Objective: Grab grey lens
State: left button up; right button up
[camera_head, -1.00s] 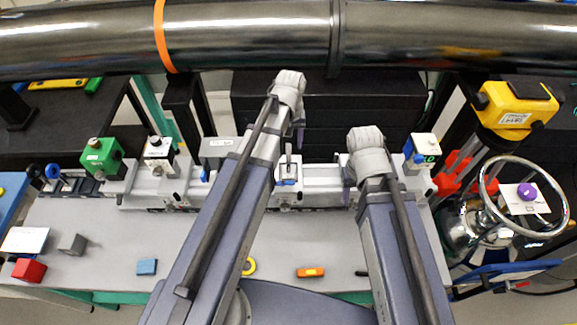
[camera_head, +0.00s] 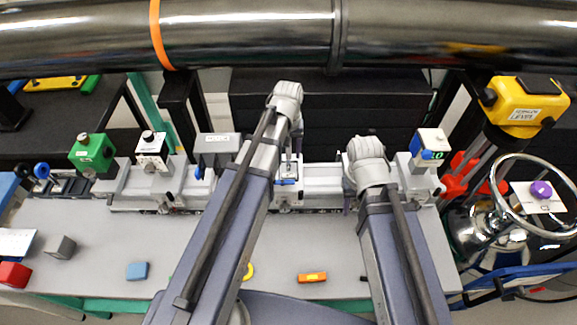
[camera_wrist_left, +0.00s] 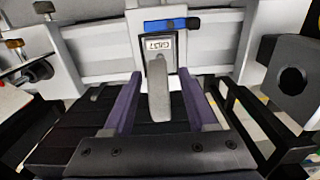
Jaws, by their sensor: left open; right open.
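A grey upright piece with a small label (camera_wrist_left: 158,90), which I take to be the grey lens, stands in a white mount in the left wrist view. A blue lever (camera_wrist_left: 172,25) lies across that mount. My left gripper (camera_wrist_left: 160,82) is open, its purple fingers on either side of the grey piece; I cannot tell whether they touch it. In the head view the mount with its blue lever (camera_head: 286,182) sits on the rail beside my left forearm, partly hidden. My right gripper (camera_head: 347,199) is open and empty near the rail, mostly hidden by its arm.
The white rail (camera_head: 325,183) also carries a green block (camera_head: 92,152), a white block (camera_head: 151,150) and a grey block (camera_head: 216,146). A large dark pipe (camera_head: 250,32) crosses above. A handwheel (camera_head: 507,205) stands at right.

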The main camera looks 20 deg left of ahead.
pick_arm(q)
grip_shut()
dwell(0.3)
dwell(1.1)
